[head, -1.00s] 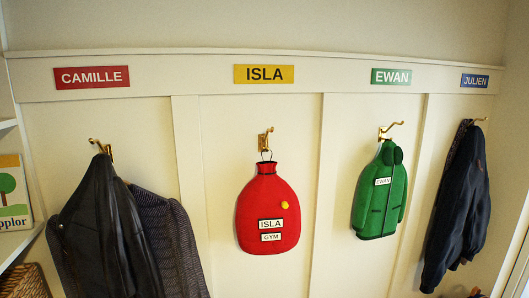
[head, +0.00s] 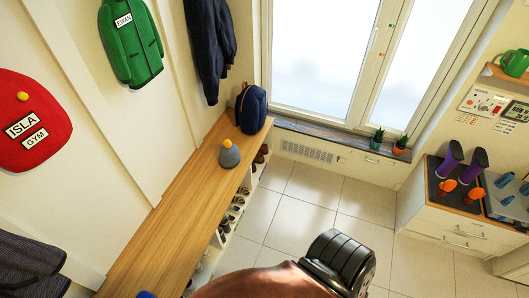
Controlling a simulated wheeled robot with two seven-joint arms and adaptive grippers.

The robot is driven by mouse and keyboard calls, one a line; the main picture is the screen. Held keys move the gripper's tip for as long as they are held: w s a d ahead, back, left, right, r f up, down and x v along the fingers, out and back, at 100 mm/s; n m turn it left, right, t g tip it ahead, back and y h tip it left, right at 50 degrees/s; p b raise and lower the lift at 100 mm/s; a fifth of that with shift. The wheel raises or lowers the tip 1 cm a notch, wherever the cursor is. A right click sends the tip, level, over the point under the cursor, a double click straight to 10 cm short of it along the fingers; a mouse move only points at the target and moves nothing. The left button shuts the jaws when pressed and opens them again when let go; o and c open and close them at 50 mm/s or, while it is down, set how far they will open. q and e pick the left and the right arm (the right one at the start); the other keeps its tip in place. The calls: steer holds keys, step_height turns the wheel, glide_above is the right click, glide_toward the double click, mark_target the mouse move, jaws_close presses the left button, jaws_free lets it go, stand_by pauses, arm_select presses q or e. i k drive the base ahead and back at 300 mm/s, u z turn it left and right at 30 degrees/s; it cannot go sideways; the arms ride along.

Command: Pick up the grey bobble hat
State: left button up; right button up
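The grey bobble hat (head: 229,156) with a yellow bobble sits upright on the wooden bench (head: 165,225), towards its far end. It stands just in front of a dark blue backpack (head: 251,108), with a small gap of bench between them. Neither of my grippers shows in the head view. A brown and black part, which looks like one of my arm links, covers the floor at the bottom middle, apart from the hat.
Shoes stand in cubbies (head: 232,212) under the bench. A red gym bag (head: 30,122), a green coat (head: 131,42) and a dark jacket (head: 209,50) hang above. A counter (head: 440,215) with purple boots stands right. Tiled floor (head: 300,205) between is clear.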

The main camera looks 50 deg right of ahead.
mark_target(229, 156)
steer(key=z, duration=1.7)
steer(key=k, duration=0.45)
steer(key=z, duration=0.55)
steer(key=i, duration=1.85)
steer(key=u, duration=1.7)
steer(key=i, duration=0.9)
steer(key=u, duration=0.95)
